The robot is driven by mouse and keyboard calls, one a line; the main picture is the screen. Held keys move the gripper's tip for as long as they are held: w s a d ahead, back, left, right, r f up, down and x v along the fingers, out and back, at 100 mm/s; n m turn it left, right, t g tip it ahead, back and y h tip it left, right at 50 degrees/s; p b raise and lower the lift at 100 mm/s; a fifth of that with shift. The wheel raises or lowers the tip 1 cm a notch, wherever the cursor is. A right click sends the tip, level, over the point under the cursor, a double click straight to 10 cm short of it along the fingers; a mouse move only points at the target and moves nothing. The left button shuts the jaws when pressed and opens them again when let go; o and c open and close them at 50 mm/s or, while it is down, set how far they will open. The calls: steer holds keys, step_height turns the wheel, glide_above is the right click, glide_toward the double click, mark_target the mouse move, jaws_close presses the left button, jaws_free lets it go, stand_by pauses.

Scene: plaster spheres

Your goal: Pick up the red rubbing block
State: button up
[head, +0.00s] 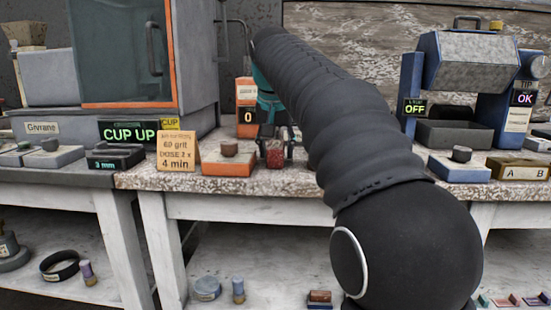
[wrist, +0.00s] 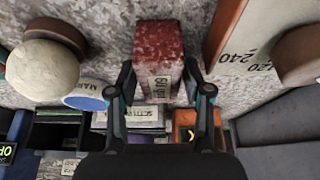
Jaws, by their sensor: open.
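The red rubbing block (head: 275,156) stands on the speckled bench top in the head view, below my gripper (head: 275,141). In the wrist view the red block (wrist: 160,45) is in the upper middle, speckled red with a pale label reading 60 grit. My gripper (wrist: 160,78) is open, with one dark finger on each side of the block's labelled end. Gaps seem to show between fingers and block, but contact is hard to judge. My arm hides part of the bench behind.
An orange-based block with a round knob (head: 229,161) stands just left of the red block. A 60 grit card (head: 177,151) stands farther left. In the wrist view, a pale sphere (wrist: 42,72) lies left and an orange-edged board (wrist: 232,40) right.

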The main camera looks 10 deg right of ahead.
mark_target(276, 142)
jaws_close()
steer(key=shift+r, duration=0.1)
steer(key=shift+r, duration=0.1)
steer(key=shift+r+p, duration=0.45)
steer(key=shift+r, duration=0.2)
step_height(276, 142, up, 3)
steer(key=shift+w+r+p, duration=0.1)
steer(key=shift+p, duration=0.7)
steer(key=s+d+r+p, duration=0.1)
steer(key=s+d+r, duration=0.1)
steer(key=d, duration=0.3)
steer(key=s+d+r+p, duration=0.1)
steer(key=s+d+r, duration=0.1)
steer(key=d+r, duration=0.2)
steer(key=shift+s+d+r, duration=0.15)
steer(key=shift+s+d, duration=0.1)
steer(key=shift+d, duration=0.65)
